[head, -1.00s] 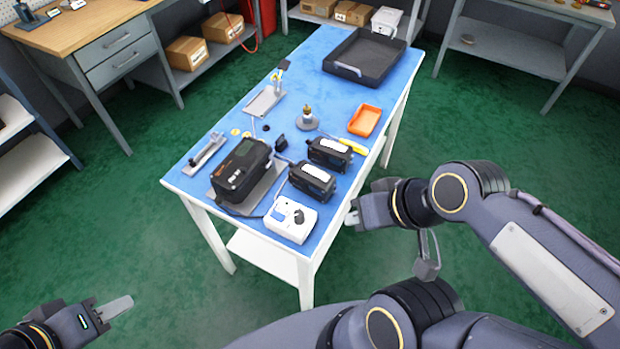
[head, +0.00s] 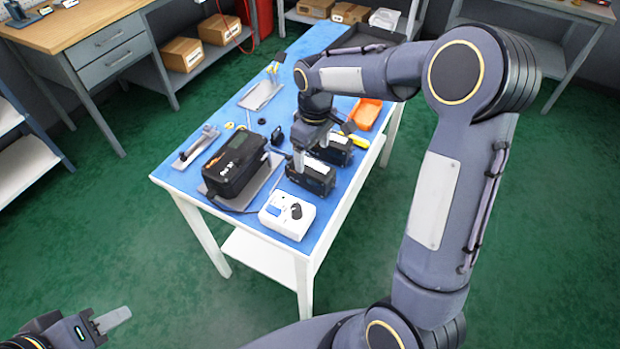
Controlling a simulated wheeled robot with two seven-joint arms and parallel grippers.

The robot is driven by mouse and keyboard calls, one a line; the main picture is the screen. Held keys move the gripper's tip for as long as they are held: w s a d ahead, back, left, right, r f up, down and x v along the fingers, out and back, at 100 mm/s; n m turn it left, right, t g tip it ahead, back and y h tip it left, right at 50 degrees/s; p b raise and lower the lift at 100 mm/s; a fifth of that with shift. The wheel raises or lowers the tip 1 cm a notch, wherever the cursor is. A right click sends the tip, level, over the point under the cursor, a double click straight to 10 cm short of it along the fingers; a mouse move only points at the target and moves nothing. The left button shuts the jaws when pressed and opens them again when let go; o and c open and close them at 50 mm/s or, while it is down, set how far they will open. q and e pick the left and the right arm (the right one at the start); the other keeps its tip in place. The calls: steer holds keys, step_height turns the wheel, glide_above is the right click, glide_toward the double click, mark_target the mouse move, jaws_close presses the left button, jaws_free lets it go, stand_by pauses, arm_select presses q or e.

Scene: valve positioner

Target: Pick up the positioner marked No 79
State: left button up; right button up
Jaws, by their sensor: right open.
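Two small black boxes with white labels, likely the positioners, stand side by side on the blue-topped table (head: 330,225): a nearer box (head: 316,180) and a farther box (head: 338,152). The number on neither label can be read, so I cannot tell which is No 79. My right gripper (head: 310,158) is open and points down, right over the nearer box; its fingers hide part of both boxes. I cannot tell whether they touch. My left gripper (head: 112,322) is at the bottom left, away from the table, with nothing visible in it.
A larger black device (head: 237,165) sits on a grey plate left of the boxes. A white box with a knob (head: 287,214) is at the near edge. An orange tray (head: 367,113) lies behind, partly hidden by my arm. A black tray (head: 350,42) is at the far end.

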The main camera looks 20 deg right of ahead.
mark_target(310, 173)
steer(key=shift+w+a+f, duration=0.1)
steer(key=shift+w+f, duration=0.25)
steer(key=shift+f, duration=0.25)
steer(key=shift+w+a+f, duration=0.1)
steer(key=shift+w+f, duration=0.25)
steer(key=shift+f, duration=0.25)
steer(key=f, duration=0.7)
steer(key=shift+s+d+f+p, duration=0.1)
steer(key=shift+s+f+p, duration=0.15)
steer(key=shift+p, duration=0.1)
steer(key=c, duration=1.3)
steer(key=shift+r, duration=0.1)
steer(key=shift+c, duration=0.9)
